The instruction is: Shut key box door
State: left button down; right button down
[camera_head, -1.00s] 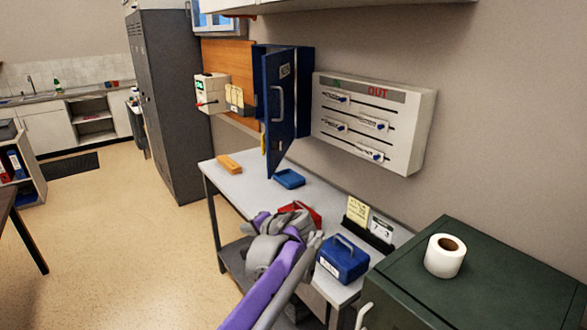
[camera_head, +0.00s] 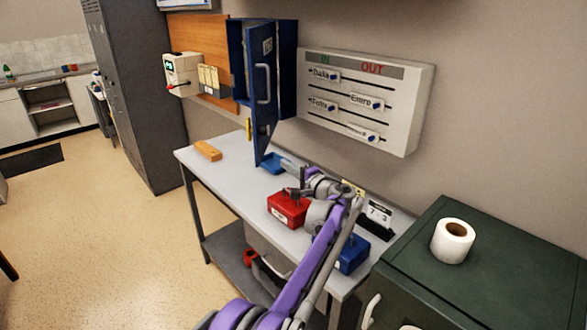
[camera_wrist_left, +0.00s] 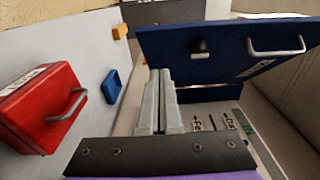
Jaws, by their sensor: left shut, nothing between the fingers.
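The blue key box (camera_head: 289,68) hangs on the wall with its door (camera_head: 263,95) standing open, out toward me. The door has a light handle (camera_head: 262,85); door and handle also show in the left wrist view (camera_wrist_left: 215,52). My left gripper (camera_head: 287,166) is shut and empty, over the table, below and to the right of the door's lower edge. In the left wrist view its fingers (camera_wrist_left: 158,92) are together, pointing toward the door's lower part; whether they touch it, I cannot tell. My right gripper is not in view.
A red box (camera_head: 288,208), a blue tray (camera_head: 273,162) and an orange block (camera_head: 208,150) are on the table (camera_head: 225,180). A blue cash box (camera_head: 352,254) is partly behind my arm. A white in/out board (camera_head: 400,125) is right of the key box. A green cabinet (camera_head: 490,290) stands front right.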

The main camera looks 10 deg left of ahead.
aim_at(259, 155)
pick_arm(q)
jog(key=w+a, duration=0.1)
jog(key=a, duration=0.1)
jog(key=w+a, duration=0.1)
jog(key=a, duration=0.1)
jog(key=w+a, duration=0.1)
jog(key=a, duration=0.1)
jog(key=shift+a, duration=0.25)
jog(key=shift+s+a, duration=0.25)
jog(key=shift+a, duration=0.15)
jog(key=shift+w, duration=0.1)
jog(key=shift+a, duration=0.1)
